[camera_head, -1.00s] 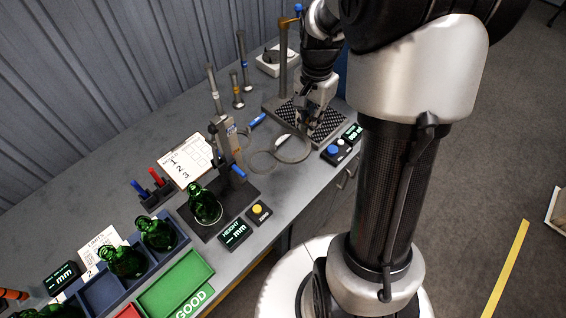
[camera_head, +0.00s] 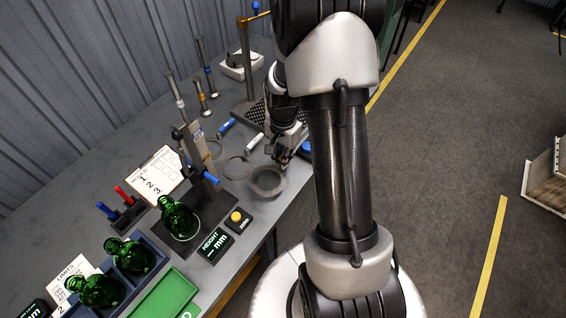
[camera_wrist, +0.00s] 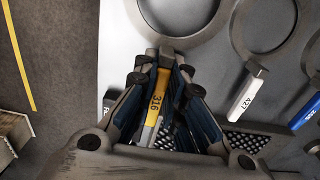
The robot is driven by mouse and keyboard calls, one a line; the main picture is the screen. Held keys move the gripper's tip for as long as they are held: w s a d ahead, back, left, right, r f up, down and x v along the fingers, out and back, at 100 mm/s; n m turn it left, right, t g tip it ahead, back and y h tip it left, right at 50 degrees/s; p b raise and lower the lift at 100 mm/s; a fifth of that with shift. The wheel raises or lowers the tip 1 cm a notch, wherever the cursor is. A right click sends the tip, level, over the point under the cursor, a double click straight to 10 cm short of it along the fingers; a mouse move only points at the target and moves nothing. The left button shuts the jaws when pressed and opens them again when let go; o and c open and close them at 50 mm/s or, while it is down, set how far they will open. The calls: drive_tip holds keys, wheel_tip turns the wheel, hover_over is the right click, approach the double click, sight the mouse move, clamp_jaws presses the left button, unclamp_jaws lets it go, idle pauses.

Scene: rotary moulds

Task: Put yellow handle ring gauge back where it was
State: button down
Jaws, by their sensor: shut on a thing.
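The yellow handle ring gauge, marked 316, is in my gripper; its yellow handle (camera_wrist: 158,92) shows between the fingers in the wrist view. Its grey ring (camera_head: 267,182) shows in the head view near the bench's front edge, beyond my fingertips. My gripper (camera_head: 286,160) is shut on the handle, and its fingers (camera_wrist: 165,68) flank it in the wrist view. Whether the ring touches the bench, I cannot tell. A white handle ring gauge (camera_wrist: 247,97) lies beside it, also in the head view (camera_head: 255,142). A blue handle ring gauge (camera_head: 226,127) lies beyond that one.
A perforated plate (camera_wrist: 240,140) with a stand lies behind my gripper. A gauge stand holding a green bottle (camera_head: 180,218) is to the left, with a yellow-button box (camera_head: 238,217). Upright plug gauges (camera_head: 203,96) stand at the back. Bare bench shows around the rings.

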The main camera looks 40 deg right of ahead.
sight(277, 161)
drive_tip(key=shift+f, duration=1.4)
drive_tip(key=shift+f+b, duration=0.1)
drive_tip(key=shift+b, duration=0.25)
drive_tip(key=c, duration=1.7)
unclamp_jaws()
drive_tip(key=shift+o, duration=0.2)
wheel_tip(277, 161, up, 12)
drive_tip(key=p, duration=0.3)
drive_tip(key=s+a+r+n+t, duration=0.2)
drive_tip(key=s+a+r+n, duration=0.2)
drive_tip(key=a+r, duration=0.3)
drive_tip(key=s+a+r+n+t, duration=0.1)
drive_tip(key=s+a+r+n, duration=0.35)
drive_tip(key=r, duration=0.55)
drive_tip(key=s+a+r+n+t, duration=0.1)
drive_tip(key=s+a+n, duration=0.3)
drive_tip(key=s, duration=0.5)
drive_tip(key=shift+a+r+n+t, duration=0.3)
drive_tip(key=shift+r+n, duration=0.45)
drive_tip(key=shift+r, duration=0.1)
